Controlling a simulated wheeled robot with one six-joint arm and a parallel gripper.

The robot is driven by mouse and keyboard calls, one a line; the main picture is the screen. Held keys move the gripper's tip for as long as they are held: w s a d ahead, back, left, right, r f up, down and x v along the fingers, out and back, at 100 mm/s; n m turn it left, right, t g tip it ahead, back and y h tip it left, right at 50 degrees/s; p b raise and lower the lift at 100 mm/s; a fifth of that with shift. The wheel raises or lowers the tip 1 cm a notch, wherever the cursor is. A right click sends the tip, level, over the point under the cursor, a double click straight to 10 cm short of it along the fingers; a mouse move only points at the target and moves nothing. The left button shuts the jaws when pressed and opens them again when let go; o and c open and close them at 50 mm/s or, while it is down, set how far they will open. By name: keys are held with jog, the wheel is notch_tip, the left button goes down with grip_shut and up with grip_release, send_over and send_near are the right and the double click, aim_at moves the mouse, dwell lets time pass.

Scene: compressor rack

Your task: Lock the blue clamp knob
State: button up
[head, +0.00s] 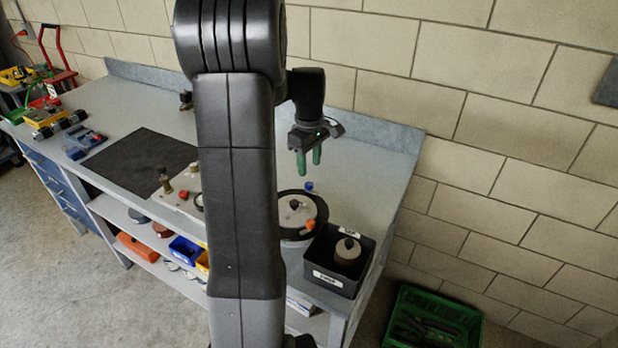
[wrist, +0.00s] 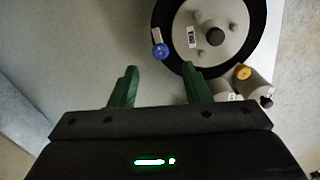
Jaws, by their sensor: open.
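The blue clamp knob (head: 309,187) shows as a small blue spot at the back edge of a round pale lid in the head view. In the wrist view the blue knob (wrist: 161,52) sits at the lid's left edge, on a short pale arm. The round pale lid (wrist: 235,22) has a dark centre knob and a black ring around it. My gripper (head: 309,160) points down above the bench, behind and above the lid. Its green fingers are apart and empty in the wrist view (wrist: 160,80). The blue knob lies beyond the fingertips, not between them.
An orange knob (head: 309,225) is at the lid's front right. A black bin (head: 334,284) holding a round pale part stands at the bench's front right corner. A dark mat (head: 140,160) lies to the left. A green crate (head: 432,318) stands on the floor.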

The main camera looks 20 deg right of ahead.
aim_at(309, 184)
notch_tip(309, 184, down, 6)
jog(key=shift+f, duration=0.1)
jog(key=shift+c, duration=0.4)
grip_shut()
